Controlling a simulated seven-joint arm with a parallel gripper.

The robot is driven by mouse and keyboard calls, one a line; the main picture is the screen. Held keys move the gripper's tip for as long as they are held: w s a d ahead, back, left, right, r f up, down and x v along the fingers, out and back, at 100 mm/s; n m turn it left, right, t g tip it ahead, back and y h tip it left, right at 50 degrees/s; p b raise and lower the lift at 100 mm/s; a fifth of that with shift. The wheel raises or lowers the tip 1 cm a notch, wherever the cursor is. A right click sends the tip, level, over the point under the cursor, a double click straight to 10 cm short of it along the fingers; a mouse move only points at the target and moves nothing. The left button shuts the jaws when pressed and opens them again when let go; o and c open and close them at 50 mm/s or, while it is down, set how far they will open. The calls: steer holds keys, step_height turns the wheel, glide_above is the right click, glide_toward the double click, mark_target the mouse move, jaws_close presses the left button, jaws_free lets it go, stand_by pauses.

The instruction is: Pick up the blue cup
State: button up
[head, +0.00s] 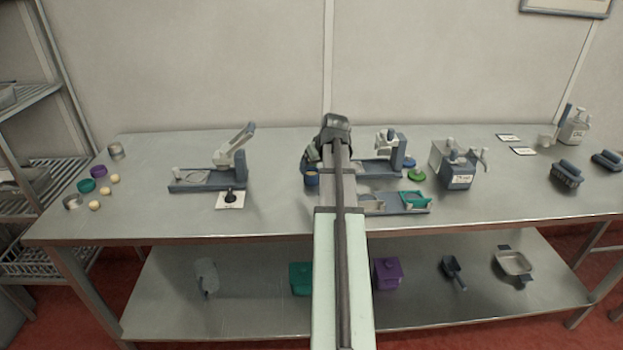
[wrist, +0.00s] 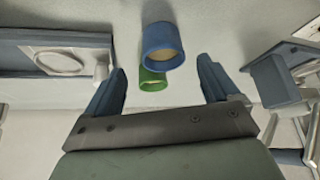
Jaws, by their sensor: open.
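The blue cup (wrist: 160,38) shows in the wrist view just beyond and between my two fingertips, with a pale inside. My gripper (wrist: 161,65) is open, one finger on each side of the cup's line, and nothing is held. A green cup (wrist: 152,84) shows right beside the blue one in the wrist view; my arm seems to hide it in the head view.
A blue-grey device with a raised arm (head: 208,182) stands to the left on the steel table (head: 280,225). Small rings and pale balls lie at the far left. The table between the left device and the cup is clear.

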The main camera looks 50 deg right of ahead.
mark_target(311, 172)
steer(key=shift+x, duration=2.95)
steer(key=shift+w+a, duration=0.15)
steer(key=shift+a, duration=0.05)
steer(key=shift+c, duration=0.2)
steer(key=shift+r, duration=0.1)
steer(key=c, duration=1)
steer(key=shift+c, duration=0.2)
